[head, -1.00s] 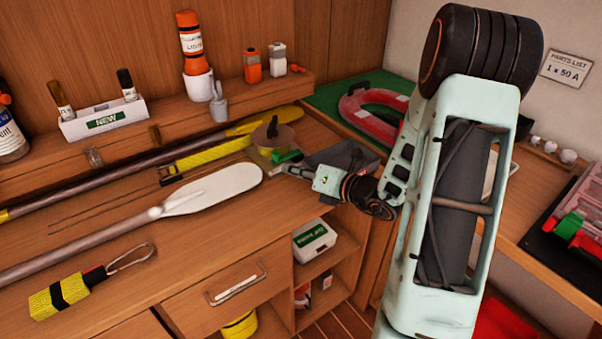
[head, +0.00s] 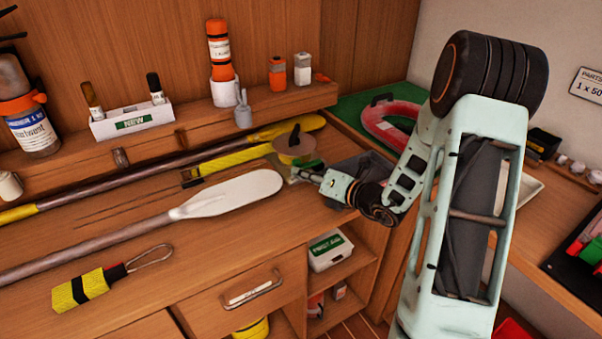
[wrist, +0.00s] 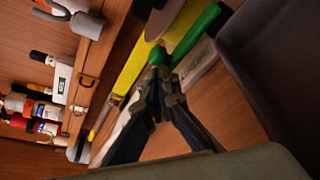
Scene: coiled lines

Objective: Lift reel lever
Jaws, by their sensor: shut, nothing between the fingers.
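The reel (head: 298,152), a tan disc with a dark top piece, stands at the back right of the wooden bench. Its green lever (wrist: 198,35) shows clearly in the wrist view, pointing toward my fingertips; in the head view it is mostly hidden at my gripper. My gripper (head: 298,173) is at the near side of the reel. In the wrist view my gripper (wrist: 162,82) has its fingertips together, with nothing seen held between them. The tips are very close to the lever's end; I cannot tell whether they touch.
A grey tray (head: 352,168) sits right beside my gripper, and its dark wall (wrist: 275,60) fills the right of the wrist view. A white-bladed paddle (head: 235,192) and a yellow-bladed one (head: 290,127) lie left of and behind the reel. A red horseshoe shape (head: 380,125) lies behind.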

